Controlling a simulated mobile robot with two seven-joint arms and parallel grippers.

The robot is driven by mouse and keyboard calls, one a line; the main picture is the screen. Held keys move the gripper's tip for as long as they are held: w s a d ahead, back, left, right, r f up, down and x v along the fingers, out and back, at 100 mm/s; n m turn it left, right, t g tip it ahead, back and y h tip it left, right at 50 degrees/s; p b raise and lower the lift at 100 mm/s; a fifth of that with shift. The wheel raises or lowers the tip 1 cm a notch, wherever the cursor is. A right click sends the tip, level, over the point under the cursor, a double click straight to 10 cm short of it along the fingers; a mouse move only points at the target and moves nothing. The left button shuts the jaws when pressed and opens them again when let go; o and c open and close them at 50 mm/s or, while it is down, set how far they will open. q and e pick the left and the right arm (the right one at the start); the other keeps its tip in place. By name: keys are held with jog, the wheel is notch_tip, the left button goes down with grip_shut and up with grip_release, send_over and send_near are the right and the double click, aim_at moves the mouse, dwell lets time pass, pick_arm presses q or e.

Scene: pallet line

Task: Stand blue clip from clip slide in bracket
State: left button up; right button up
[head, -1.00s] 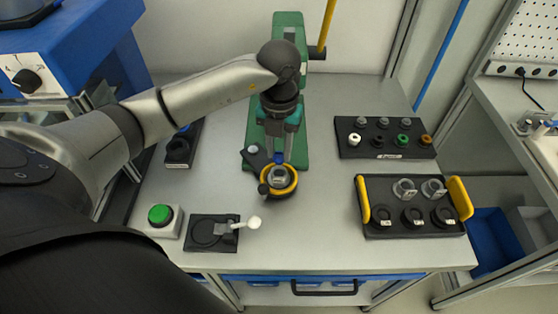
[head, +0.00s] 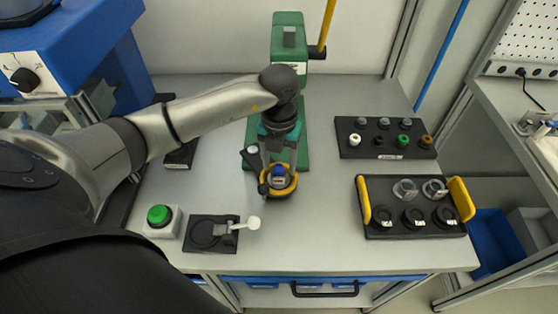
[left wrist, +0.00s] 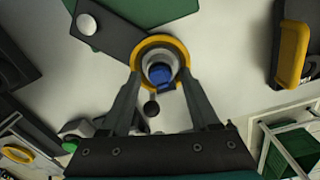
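The blue clip (head: 279,182) stands inside the round yellow-ringed holder (head: 290,187), which I take as the bracket; it joins a black arm at the green stand. In the left wrist view the blue clip (left wrist: 160,75) sits in a grey socket inside the yellow ring (left wrist: 180,50). My left gripper (head: 278,168) is above the ring, its fingers apart on either side of the clip with a gap to it. A black block (head: 180,158), possibly the clip slide, is at the left, partly hidden by my arm. My right gripper is out of view.
The green stand (head: 290,40) rises behind the ring. A green button (head: 159,215) and a black fixture with a white-tipped lever (head: 210,232) lie front left. A black rack (head: 385,153) and a yellow-handled tray (head: 408,228) fill the right. Bare table lies between.

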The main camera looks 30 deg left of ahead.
aim_at(279, 167)
pick_arm(q)
jog(key=shift+r, duration=0.1)
notch_tip(279, 167, up, 12)
jog(key=p, duration=0.1)
dwell(0.4)
